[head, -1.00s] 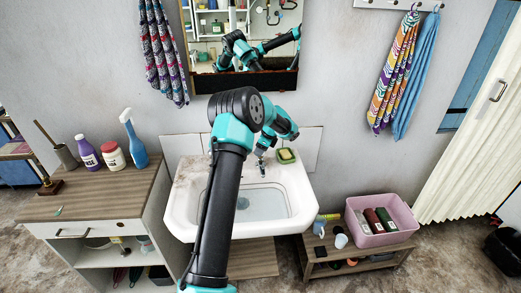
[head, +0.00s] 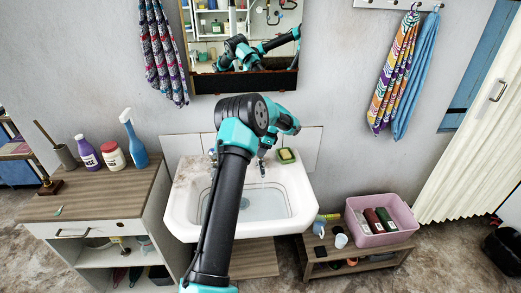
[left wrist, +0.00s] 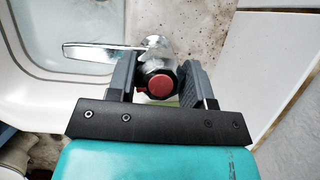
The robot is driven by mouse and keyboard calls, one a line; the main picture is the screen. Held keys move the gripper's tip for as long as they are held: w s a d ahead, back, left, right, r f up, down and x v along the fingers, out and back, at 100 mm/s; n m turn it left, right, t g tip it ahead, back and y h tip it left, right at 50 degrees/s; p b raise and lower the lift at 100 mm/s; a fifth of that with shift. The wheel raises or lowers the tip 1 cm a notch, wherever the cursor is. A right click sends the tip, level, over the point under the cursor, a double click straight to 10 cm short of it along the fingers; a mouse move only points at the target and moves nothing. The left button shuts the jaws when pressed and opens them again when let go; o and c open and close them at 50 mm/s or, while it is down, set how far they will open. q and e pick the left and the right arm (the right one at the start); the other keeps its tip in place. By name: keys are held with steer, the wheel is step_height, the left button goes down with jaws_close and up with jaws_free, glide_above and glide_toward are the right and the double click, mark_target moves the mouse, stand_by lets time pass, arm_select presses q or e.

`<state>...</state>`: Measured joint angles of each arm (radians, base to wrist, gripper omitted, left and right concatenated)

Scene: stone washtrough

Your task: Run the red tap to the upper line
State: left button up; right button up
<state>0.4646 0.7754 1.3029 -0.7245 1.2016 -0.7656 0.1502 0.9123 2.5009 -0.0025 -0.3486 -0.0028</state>
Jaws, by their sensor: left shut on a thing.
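The white washbasin (head: 304,209) stands against the wall with pale water (head: 262,205) in it. My left gripper (head: 268,146) is over the basin's back edge. In the left wrist view its two fingers (left wrist: 160,80) are shut around the tap with the red cap (left wrist: 158,85). The metal spout (left wrist: 95,52) reaches out over the bowl. A thin pale stream (head: 263,173) seems to fall below the spout in the head view. Another tap (head: 212,154) stands at the back left. I cannot make out the level lines. My right gripper is not in view.
A sponge in a green dish (head: 287,156) sits on the basin's back right corner, close to my left gripper. A wooden cabinet with bottles (head: 88,154) stands left. A low bench with a pink crate (head: 408,218) stands right. A mirror (head: 245,38) hangs above.

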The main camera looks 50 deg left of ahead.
arm_select(q)
steer(key=shift+n+g+h, duration=0.3)
steer(key=shift+n, duration=0.8)
steer(key=o, duration=0.9)
steer(key=shift+r, duration=0.1)
steer(key=v, duration=1.7)
steer(key=shift+a+r, duration=0.1)
